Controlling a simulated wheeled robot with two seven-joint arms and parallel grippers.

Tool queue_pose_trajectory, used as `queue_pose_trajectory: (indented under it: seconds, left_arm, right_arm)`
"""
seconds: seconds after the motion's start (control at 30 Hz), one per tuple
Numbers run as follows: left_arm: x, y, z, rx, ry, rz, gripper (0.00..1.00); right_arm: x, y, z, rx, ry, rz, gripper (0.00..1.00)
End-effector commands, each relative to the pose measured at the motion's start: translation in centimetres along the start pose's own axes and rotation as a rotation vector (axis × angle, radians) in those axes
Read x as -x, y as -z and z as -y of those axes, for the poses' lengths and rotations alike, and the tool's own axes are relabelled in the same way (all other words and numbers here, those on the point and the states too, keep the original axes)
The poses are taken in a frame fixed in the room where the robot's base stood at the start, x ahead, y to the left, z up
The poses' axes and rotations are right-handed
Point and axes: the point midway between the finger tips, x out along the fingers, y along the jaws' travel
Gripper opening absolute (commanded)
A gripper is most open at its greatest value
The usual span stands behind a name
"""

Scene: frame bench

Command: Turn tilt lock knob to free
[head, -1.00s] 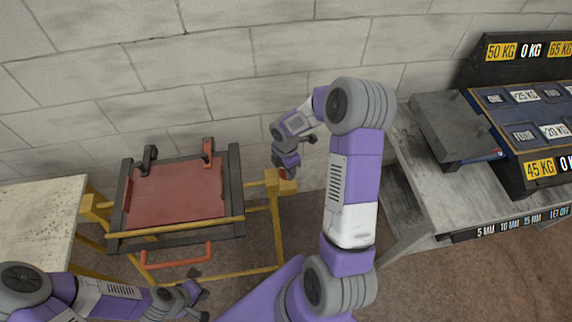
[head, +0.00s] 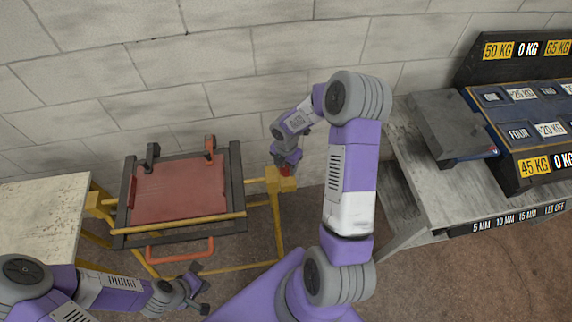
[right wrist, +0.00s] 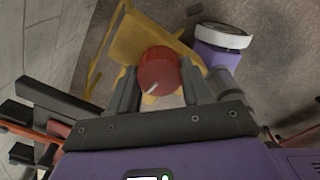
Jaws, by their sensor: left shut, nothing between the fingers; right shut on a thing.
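The tilt lock knob is a round red knob with a pale pointer line (right wrist: 160,72), on a yellow post of the frame stand (right wrist: 140,38). In the right wrist view my right gripper (right wrist: 155,90) is shut on the knob, one finger on each side. In the head view the knob (head: 285,171) is a small red patch at the top of the yellow post, mostly hidden by my right gripper (head: 283,165). My left gripper (head: 203,293) is shut and empty at the lower left, in front of the stand.
A red panel in a dark frame (head: 178,190) sits on the yellow stand, with an orange handle (head: 180,250) at its front. A pale table (head: 40,220) stands left. A grey bench (head: 420,175) with weight labels stands right. A block wall is behind.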

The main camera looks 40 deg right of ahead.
Motion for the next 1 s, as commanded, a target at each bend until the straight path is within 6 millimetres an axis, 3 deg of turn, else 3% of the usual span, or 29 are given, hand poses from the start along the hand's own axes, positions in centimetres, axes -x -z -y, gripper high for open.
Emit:
queue_pose_trajectory:
  seconds: [0.17,0.2,0.33,0.67,1.0]
  left_arm:
    - [0.0,0.0,0.0,0.000,0.000,0.000,0.00]
    - [0.0,0.0,0.0,0.000,0.000,0.000,0.00]
    - [0.0,0.0,0.0,0.000,0.000,0.000,0.00]
    - [0.1,0.0,0.0,0.000,0.000,0.000,0.00]
    - [0.8,0.0,-0.3,0.000,0.000,0.000,0.00]
  right_arm:
    - [0.0,0.0,-0.1,0.005,-0.001,0.002,0.19]
    - [0.0,0.0,-0.1,0.006,-0.001,0.002,0.54]
    - [0.0,0.0,-0.1,0.004,-0.001,0.001,0.74]
    - [0.3,0.0,0.0,0.001,-0.001,0.001,0.75]
    - [5.6,-0.1,-0.1,0.001,-0.004,0.003,0.75]
